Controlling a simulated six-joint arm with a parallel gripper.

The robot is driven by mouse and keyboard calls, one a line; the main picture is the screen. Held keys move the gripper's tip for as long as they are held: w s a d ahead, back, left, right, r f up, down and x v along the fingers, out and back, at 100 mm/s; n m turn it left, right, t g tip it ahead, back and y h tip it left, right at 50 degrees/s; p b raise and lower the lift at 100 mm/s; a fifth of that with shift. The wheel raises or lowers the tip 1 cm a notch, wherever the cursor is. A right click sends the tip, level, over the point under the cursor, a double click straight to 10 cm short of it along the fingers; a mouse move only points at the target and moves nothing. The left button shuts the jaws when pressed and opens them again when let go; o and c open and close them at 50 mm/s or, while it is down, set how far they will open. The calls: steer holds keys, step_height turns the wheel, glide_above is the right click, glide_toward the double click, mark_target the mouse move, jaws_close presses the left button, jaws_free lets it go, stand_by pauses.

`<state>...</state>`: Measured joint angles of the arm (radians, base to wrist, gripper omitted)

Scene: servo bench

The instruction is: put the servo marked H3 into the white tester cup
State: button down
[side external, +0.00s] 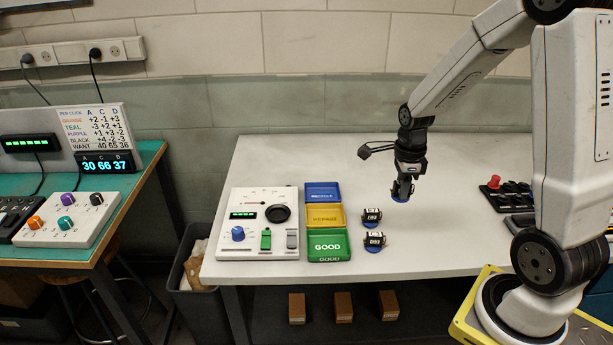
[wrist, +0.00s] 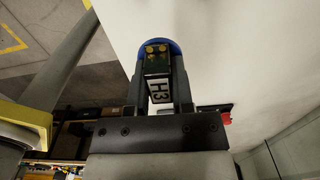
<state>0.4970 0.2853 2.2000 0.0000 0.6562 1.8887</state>
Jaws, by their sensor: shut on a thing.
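The servo marked H3 (wrist: 158,90) is between the two fingers of my gripper (wrist: 160,75) in the wrist view, its white label facing the camera and a blue round part behind its far end. In the side view my gripper (side external: 404,187) is shut on it and points down, with the blue part (side external: 401,199) showing below the fingers. I cannot tell whether it clears the table. The white tester (side external: 258,245) stands well to the left, with a dark round cup opening (side external: 278,213) at its upper right.
Two other dark servos with blue bases, one farther back (side external: 372,215) and one nearer (side external: 375,239), stand between my gripper and the bins. Blue (side external: 323,187), yellow (side external: 325,208) and green (side external: 329,256) bins sit beside the tester. A red-knobbed device (side external: 494,183) is at right.

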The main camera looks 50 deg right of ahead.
steer(key=shift+w, duration=0.1)
steer(key=w+a+n, duration=0.3)
steer(key=w+a, duration=0.1)
steer(key=w, duration=1)
steer(key=n, duration=0.3)
glide_above(278, 215)
steer(key=shift+f, duration=1.5)
steer(key=shift+f, duration=0.15)
steer(key=shift+f, duration=2.45)
steer(key=shift+f, duration=1.05)
stand_by(0.3)
